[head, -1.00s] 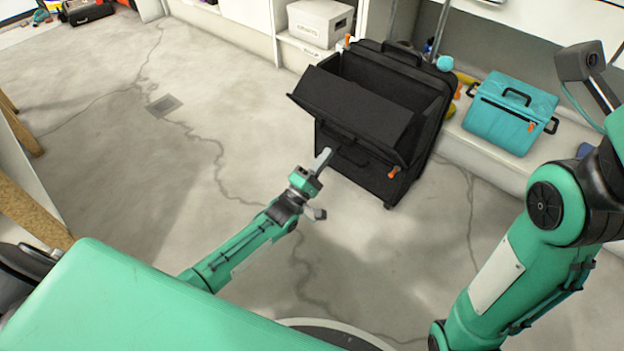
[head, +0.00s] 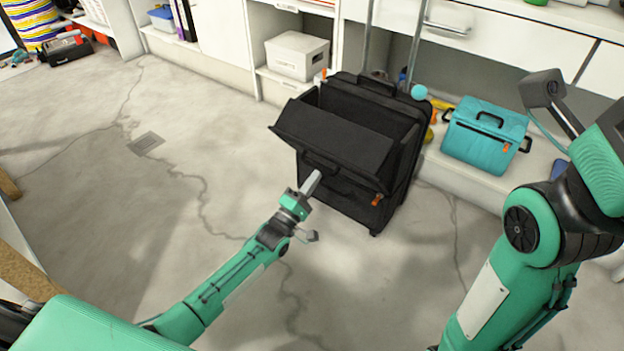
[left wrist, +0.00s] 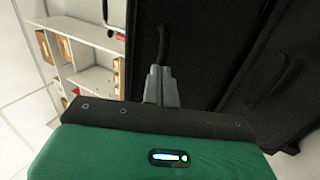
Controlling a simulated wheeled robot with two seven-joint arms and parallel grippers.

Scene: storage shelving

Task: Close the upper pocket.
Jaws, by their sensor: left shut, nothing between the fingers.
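A black suitcase (head: 345,195) stands upright on the floor in the head view. Its upper pocket (head: 333,137) hangs open, with its flap tilted out towards me and a gap behind it. A black handle shows on the front below the flap. My left gripper (head: 313,181) is shut and empty, its fingertips just in front of the case, below the open flap; I cannot tell if they touch it. In the left wrist view the shut fingers (left wrist: 160,82) point at the dark fabric (left wrist: 205,50), close to a black handle (left wrist: 163,45). My right gripper is out of view.
A teal bag (head: 485,135) sits on a low ledge to the right of the case. A white box (head: 297,56) stands on the shelving behind. My right arm fills the right side. The floor (head: 150,210) left of the case is clear.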

